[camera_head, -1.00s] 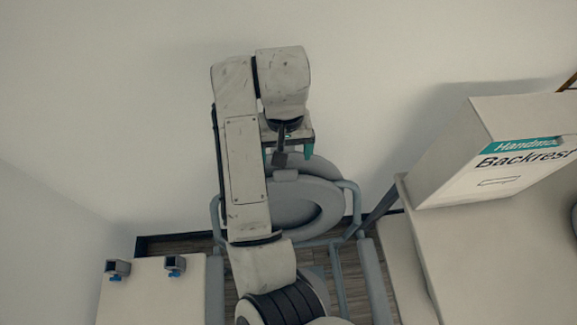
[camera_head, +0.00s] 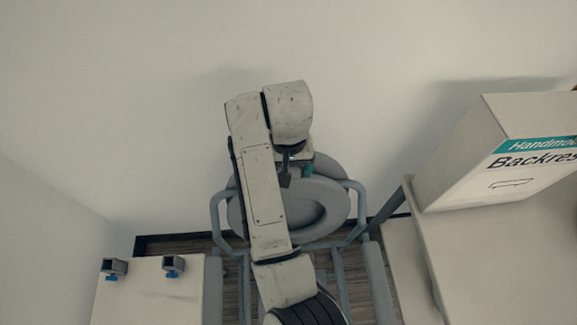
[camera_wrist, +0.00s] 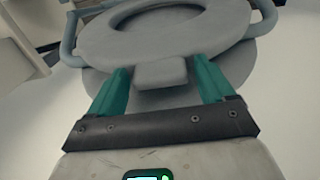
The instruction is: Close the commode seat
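The commode seat (camera_head: 334,208) is a grey-blue ring with an oval opening, between the commode's side rails in the head view. A rounded grey panel (camera_head: 327,165) shows behind its far edge. My arm covers the seat's left part. The wrist view shows the seat (camera_wrist: 212,28) ahead, with a small block-like tab (camera_wrist: 162,73) on its near edge. My gripper (camera_wrist: 161,76) is open, its teal fingers on either side of the tab with a gap at each side. In the head view my gripper (camera_head: 300,168) is at the seat's far edge, partly hidden.
Grey tubular rails (camera_head: 355,195) flank the seat. A white box marked "Backrest" (camera_head: 470,160) stands on a pale surface at right. A pale table (camera_head: 150,290) with two small clamp-like parts is at left. A bare wall (camera_head: 130,100) lies behind.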

